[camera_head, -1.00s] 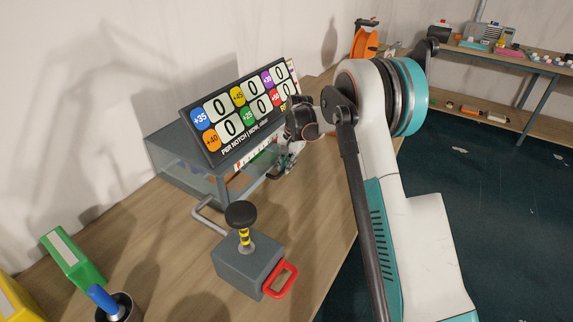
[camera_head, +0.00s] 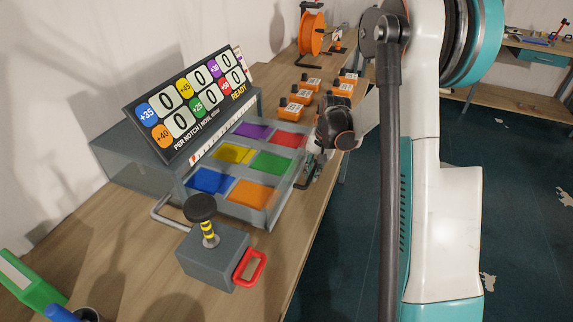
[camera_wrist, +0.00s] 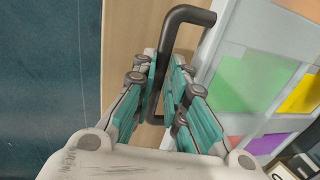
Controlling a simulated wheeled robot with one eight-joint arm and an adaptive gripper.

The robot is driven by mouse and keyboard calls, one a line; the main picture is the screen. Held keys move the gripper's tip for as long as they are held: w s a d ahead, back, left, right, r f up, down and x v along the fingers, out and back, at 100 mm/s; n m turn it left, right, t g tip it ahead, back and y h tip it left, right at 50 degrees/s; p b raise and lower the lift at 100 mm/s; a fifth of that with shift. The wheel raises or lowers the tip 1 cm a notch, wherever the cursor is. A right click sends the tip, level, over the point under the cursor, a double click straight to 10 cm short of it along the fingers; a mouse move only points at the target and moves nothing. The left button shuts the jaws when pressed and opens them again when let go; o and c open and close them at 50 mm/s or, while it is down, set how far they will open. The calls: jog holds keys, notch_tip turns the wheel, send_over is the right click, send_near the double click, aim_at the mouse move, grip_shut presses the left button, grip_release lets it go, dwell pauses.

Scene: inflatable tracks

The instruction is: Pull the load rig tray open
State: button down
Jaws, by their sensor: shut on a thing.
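The load rig is a grey box (camera_head: 135,168) on the wooden bench, with a tilted score panel (camera_head: 190,105) reading zeros and "READY" on top. Its tray (camera_head: 287,197) sticks out toward the bench's front edge, showing blue, orange, yellow, green, purple and red squares. The tray also shows at the right of the wrist view (camera_wrist: 222,72). My gripper (camera_wrist: 170,68) is shut on the dark bar handle (camera_wrist: 190,13) at the tray's front. In the head view my gripper (camera_head: 312,168) is at the tray's right end, partly hidden by my wrist.
A grey block (camera_head: 213,258) with a black knob and red handle stands close to the tray's near end. Several orange boxes (camera_head: 291,108) and an orange reel (camera_head: 312,28) stand farther along the bench. Open floor (camera_head: 345,240) lies right of the bench.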

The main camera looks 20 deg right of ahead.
jog(key=s+d, duration=0.5)
jog(key=shift+s+d, duration=0.3)
jog(key=shift+d, duration=0.05)
jog(key=c, duration=1.6)
grip_release()
notch_tip(320, 180, up, 12)
jog(key=s+d, duration=0.1)
jog(key=shift+s+d, duration=0.25)
jog(key=shift+s, duration=0.05)
jog(key=shift+f, duration=0.1)
